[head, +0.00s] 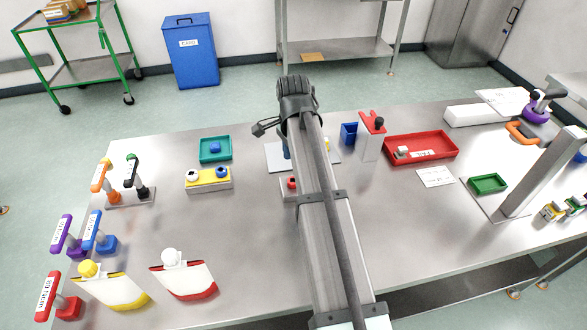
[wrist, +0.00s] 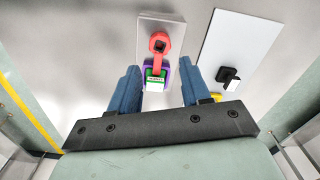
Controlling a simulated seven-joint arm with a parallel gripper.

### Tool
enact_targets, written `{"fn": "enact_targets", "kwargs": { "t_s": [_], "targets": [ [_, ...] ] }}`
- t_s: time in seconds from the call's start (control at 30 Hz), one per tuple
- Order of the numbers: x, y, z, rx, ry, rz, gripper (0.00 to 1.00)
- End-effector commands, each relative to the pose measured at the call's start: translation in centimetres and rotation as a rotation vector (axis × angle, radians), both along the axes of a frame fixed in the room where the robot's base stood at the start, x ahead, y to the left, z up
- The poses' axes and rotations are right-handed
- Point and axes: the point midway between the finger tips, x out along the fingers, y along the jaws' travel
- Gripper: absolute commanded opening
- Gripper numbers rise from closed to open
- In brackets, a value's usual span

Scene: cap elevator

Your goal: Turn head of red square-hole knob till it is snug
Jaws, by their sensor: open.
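In the wrist view, a red knob (wrist: 159,42) with a dark hole in its top stands on a pale block (wrist: 174,27). A red stem runs from it toward a purple, green and white labelled piece (wrist: 156,75); I cannot tell whether they are joined. My gripper (wrist: 160,80) is open, its two blue fingers on either side of the labelled piece, with clear space between. The red knob's head is just beyond the fingertips. In the head view my arm hides most of this; a small red piece (head: 291,183) shows at the arm's left edge.
Right of the fingers, a white plate (wrist: 245,45) bears a black knob (wrist: 227,75). In the head view, a yellow-topped block (head: 208,180) and teal tray (head: 215,149) stand left of my arm. A red tray (head: 430,146) lies right. Front centre-left holds white containers (head: 184,280).

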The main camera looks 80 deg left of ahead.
Motion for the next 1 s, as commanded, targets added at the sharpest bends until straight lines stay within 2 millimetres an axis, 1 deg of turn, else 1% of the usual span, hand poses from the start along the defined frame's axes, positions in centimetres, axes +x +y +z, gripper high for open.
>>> {"fn": "enact_targets", "kwargs": {
  "t_s": [0.03,0.2,0.4,0.6,1.0],
  "targets": [
    [0.0,0.1,1.1,0.002,0.000,0.000,0.47],
    [0.0,0.1,3.8,0.001,-0.001,0.000,0.47],
    [0.0,0.0,5.6,0.000,-0.001,0.000,0.47],
    [0.0,0.0,6.1,-0.001,0.000,0.000,0.47],
    [0.0,0.0,6.1,-0.001,0.000,0.000,0.47]
  ]
}}
